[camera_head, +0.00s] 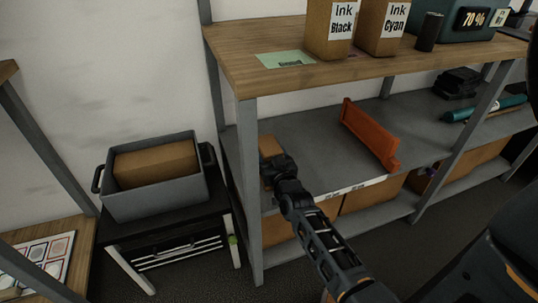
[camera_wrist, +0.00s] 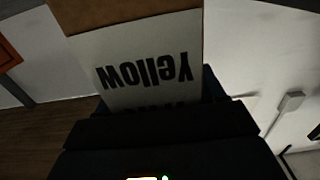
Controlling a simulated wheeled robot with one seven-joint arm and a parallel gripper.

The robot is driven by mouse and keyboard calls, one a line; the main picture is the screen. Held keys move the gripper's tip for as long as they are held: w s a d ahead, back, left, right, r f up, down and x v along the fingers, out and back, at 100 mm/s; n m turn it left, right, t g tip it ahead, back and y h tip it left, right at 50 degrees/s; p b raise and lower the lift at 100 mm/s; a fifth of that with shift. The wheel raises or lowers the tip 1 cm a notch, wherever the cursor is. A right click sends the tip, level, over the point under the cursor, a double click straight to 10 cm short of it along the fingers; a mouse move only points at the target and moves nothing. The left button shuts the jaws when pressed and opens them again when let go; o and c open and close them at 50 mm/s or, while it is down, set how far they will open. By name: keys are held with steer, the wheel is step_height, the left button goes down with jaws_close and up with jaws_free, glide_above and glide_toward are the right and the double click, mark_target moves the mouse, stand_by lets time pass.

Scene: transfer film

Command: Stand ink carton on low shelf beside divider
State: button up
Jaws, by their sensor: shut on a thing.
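My gripper (camera_head: 279,168) is shut on a brown ink carton (camera_head: 270,146), over the left end of the grey low shelf (camera_head: 318,124). The gripper hides much of the carton in the head view. In the wrist view the carton's white label (camera_wrist: 140,65) reads "Yellow" upside down, between the dark jaws (camera_wrist: 165,118). The orange divider (camera_head: 370,136) stands on the shelf to the right of the carton, with bare shelf between them. I cannot tell whether the carton touches the shelf.
The wooden top shelf (camera_head: 232,62) overhangs the low shelf and bears Ink Black (camera_head: 330,28) and Ink Cyan (camera_head: 380,28) cartons. A grey post (camera_head: 248,190) stands left of my gripper. A grey bin (camera_head: 155,198) with a brown box is at left.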

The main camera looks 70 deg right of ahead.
steer(key=o, duration=1.6)
steer(key=shift+f, duration=0.1)
steer(key=shift+c, duration=0.2)
steer(key=p+v, duration=0.1)
steer(key=v, duration=1.1)
steer(key=shift+p, duration=0.35)
